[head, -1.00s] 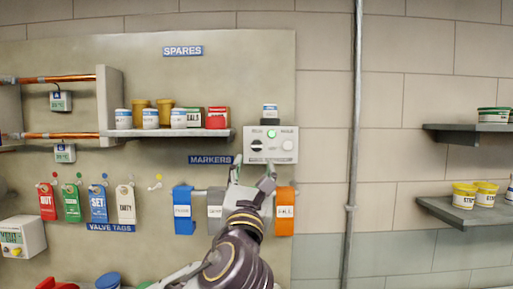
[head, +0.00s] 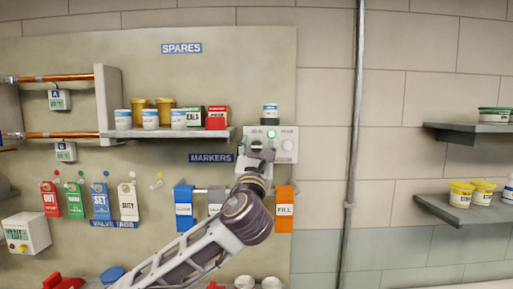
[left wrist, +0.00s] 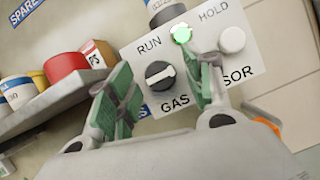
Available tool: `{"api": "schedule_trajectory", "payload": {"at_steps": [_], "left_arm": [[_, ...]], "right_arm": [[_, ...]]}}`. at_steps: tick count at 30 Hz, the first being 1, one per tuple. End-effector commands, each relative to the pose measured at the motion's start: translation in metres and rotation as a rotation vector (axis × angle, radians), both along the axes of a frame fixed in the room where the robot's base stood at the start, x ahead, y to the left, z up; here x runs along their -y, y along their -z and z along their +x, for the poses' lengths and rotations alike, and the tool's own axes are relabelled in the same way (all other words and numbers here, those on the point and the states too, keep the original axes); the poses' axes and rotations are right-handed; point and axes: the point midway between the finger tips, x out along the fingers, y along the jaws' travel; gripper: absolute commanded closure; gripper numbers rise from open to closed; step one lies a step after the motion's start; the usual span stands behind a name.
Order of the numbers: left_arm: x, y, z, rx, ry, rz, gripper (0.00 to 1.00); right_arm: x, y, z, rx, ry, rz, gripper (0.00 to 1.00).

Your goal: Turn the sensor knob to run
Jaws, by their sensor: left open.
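The sensor box (head: 283,145) is a pale panel on the wall, right of the shelf. In the left wrist view the box (left wrist: 205,50) reads RUN, HOLD and GAS SENSOR. Its black knob (left wrist: 160,75) has a white pointer bar lying roughly level across the picture. A green lamp (left wrist: 181,33) is lit, and a white round button (left wrist: 232,40) sits right of it. My left gripper (head: 258,155) is in front of the box; in the wrist view its green-padded fingers (left wrist: 160,95) are apart, with the knob showing between them. My right gripper is not in view.
A shelf (head: 175,133) with tubs and boxes is left of the box. A white-labelled jar (head: 270,111) stands on top of the box. Blue, grey and orange markers (head: 285,208) hang below. A vertical pipe (head: 354,130) runs at the right.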

Motion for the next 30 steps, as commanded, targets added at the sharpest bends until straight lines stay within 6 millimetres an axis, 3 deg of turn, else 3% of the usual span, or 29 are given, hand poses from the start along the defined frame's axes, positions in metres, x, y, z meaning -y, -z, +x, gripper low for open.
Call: {"api": "schedule_trajectory", "payload": {"at_steps": [11,22,30], "left_arm": [[0.0005,-0.0011,0.0028,0.001,0.001,0.000,0.49],[0.0006,-0.0009,0.0026,0.000,0.001,0.000,0.94],[0.0011,-0.0003,0.0026,0.000,0.001,-0.019,0.94]], "right_arm": [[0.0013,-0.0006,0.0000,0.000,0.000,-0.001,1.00],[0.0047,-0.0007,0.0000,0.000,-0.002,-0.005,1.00],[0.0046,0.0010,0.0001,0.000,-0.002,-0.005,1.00]]}}
